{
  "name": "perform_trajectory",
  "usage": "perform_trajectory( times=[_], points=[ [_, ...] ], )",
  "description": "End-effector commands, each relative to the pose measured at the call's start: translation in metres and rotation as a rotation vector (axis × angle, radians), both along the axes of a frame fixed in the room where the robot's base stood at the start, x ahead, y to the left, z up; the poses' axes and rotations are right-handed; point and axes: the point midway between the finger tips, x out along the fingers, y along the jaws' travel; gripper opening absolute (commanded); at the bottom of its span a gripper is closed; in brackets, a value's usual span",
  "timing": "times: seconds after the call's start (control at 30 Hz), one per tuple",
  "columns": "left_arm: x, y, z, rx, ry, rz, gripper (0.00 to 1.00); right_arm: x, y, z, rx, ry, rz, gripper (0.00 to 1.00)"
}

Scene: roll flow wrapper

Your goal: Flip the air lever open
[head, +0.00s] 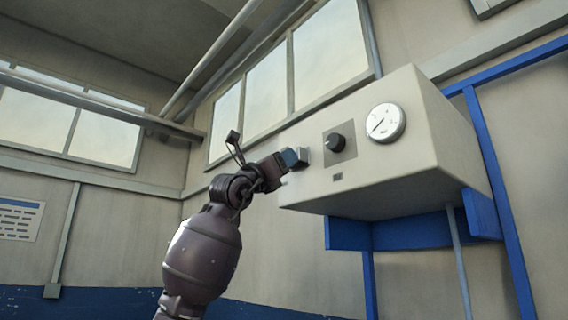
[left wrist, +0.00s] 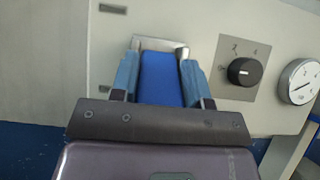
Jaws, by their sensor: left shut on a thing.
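The air lever (left wrist: 162,80) is a flat blue handle with a pale metal mount at its far end, on the front of the beige control box (head: 400,150). My left gripper (head: 292,159) reaches up from below to the left part of the box front. In the left wrist view its two blue-grey fingers (left wrist: 160,82) lie one on each side of the blue handle, shut on it. In the head view the gripper mostly hides the handle. My right gripper is in neither view.
Right of the lever on the box are a black knob (head: 335,142) on a grey plate and a round white gauge (head: 385,122). A blue frame (head: 493,170) carries the box. The space left of the box is free.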

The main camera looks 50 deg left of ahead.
Motion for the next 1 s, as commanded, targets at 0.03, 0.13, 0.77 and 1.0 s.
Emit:
perform_trajectory(
  times=[0.03,0.13,0.77,1.0],
  points=[
    [0.001,-0.001,-0.002,0.001,-0.001,-0.002,0.0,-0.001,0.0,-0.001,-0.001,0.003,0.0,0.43],
    [0.001,-0.001,-0.001,0.001,-0.002,-0.002,0.0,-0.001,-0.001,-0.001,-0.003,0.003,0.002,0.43],
    [0.001,-0.001,-0.001,0.001,-0.002,-0.001,0.68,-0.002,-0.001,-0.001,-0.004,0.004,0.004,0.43],
    [-0.007,0.0,-0.011,0.001,0.002,-0.001,0.68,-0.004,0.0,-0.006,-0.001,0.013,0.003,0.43]
  ],
)
